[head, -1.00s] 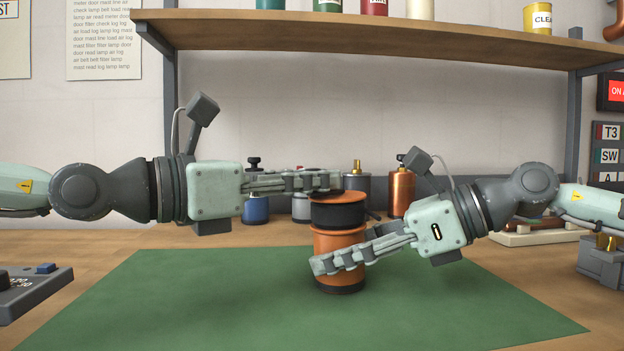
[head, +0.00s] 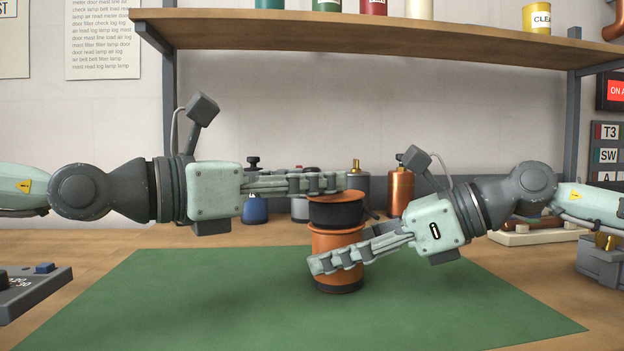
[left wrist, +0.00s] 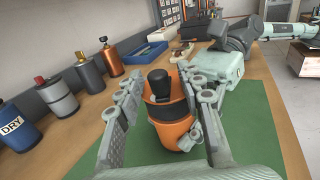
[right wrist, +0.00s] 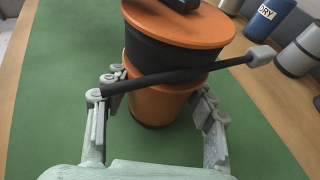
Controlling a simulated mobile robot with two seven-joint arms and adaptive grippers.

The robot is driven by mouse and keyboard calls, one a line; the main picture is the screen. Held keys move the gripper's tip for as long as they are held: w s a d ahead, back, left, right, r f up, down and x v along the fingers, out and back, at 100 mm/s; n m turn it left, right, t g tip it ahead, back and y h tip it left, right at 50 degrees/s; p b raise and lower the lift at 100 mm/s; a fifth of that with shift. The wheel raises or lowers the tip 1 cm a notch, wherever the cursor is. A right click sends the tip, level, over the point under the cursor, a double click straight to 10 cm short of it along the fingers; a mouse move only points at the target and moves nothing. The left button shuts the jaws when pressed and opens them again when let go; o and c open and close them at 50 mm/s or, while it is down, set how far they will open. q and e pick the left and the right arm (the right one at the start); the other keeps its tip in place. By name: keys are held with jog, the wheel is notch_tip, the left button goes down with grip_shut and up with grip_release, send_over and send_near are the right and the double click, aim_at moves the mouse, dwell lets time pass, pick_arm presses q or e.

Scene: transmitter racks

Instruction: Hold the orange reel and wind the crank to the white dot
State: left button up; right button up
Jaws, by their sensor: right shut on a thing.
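The orange reel (head: 337,240) stands upright on the green mat, with a wide black band around its upper part. My right gripper (head: 328,261) is shut around its lower orange body; the right wrist view shows a finger on each side of the reel (right wrist: 160,104). A black crank knob (left wrist: 159,80) rises from the reel's top in the left wrist view. My left gripper (head: 335,182) is level above the reel, its fingers on either side of the knob with gaps showing, so it is open. I cannot make out the white dot.
The green mat (head: 220,300) is clear around the reel. Behind it stand a blue canister (head: 255,208) and a copper bottle (head: 401,192). A grey control box (head: 35,290) is at the left edge. A wooden shelf (head: 370,35) hangs above.

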pick_arm(q)
jog(key=shift+a, duration=0.15)
jog(key=v, duration=1.1)
jog(key=shift+s+a, duration=0.25)
jog(key=shift+s, duration=0.05)
